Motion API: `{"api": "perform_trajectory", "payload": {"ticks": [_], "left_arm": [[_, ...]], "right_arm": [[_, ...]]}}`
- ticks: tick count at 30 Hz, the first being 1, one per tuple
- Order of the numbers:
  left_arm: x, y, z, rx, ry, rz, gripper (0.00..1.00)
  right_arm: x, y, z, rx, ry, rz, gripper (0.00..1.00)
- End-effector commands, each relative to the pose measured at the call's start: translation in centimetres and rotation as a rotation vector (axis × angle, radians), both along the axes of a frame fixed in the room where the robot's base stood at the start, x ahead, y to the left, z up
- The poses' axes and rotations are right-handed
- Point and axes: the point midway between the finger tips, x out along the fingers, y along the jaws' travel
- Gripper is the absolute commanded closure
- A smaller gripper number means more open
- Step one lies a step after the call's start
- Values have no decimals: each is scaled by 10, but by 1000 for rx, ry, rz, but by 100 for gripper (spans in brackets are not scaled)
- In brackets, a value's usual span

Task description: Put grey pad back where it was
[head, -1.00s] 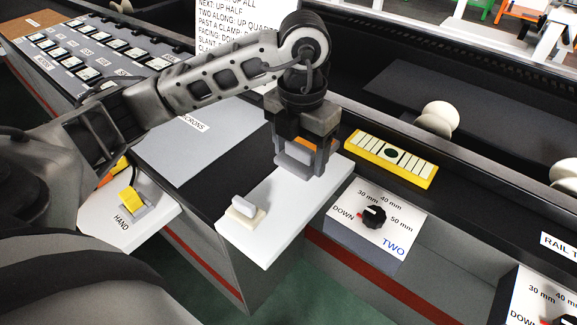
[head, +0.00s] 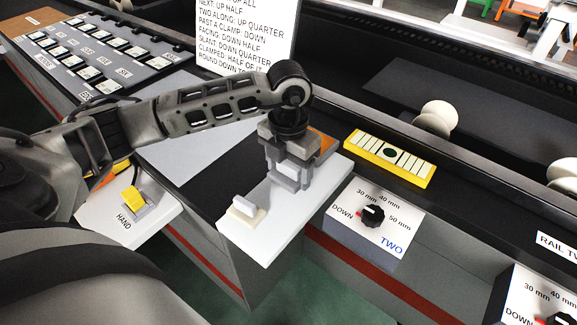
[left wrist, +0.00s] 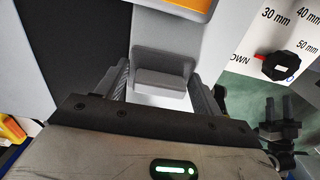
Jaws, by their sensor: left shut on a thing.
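My left gripper (head: 287,183) is over the white plate (head: 262,241) and shut on a grey pad (head: 290,170). In the left wrist view the grey pad (left wrist: 160,82) sits between the two fingers, with a raised block facing the camera. Whether its underside touches the plate cannot be told. A second small pale grey block on a cream base (head: 243,210) stands at the plate's near end, apart from the gripper. My right gripper (left wrist: 279,112) shows small and dark at the right of the left wrist view; its opening is unclear.
An orange panel (head: 322,144) lies behind the gripper. To the right are a yellow-framed strip (head: 390,158) and a dial box marked TWO (head: 372,222). A HAND switch (head: 134,200) is at the left. A sign (head: 245,35) stands behind the arm.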

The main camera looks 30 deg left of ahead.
Motion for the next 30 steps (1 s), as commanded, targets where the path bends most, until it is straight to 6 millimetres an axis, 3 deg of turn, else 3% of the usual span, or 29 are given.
{"api": "perform_trajectory", "payload": {"ticks": [1, 2, 4, 12, 17, 30], "left_arm": [[0, 0, -4, 0, 0, 0, 54], [0, 0, -3, 0, 0, 0, 30], [0, 0, -2, 0, 0, 0, 11], [0, 0, -1, 0, 1, 0, 11], [1, 0, 9, 0, -1, 1, 11], [1, 0, 97, 0, -4, 0, 11]], "right_arm": [[0, 0, -3, 0, 0, 0, 56], [0, 0, -2, 0, 0, 0, 56], [0, 0, -1, -1, -1, 1, 56], [3, 0, 6, 2, -15, 2, 56], [3, 0, 7, 1, -15, 3, 56], [2, 1, -3, 2, -8, 5, 56]]}}
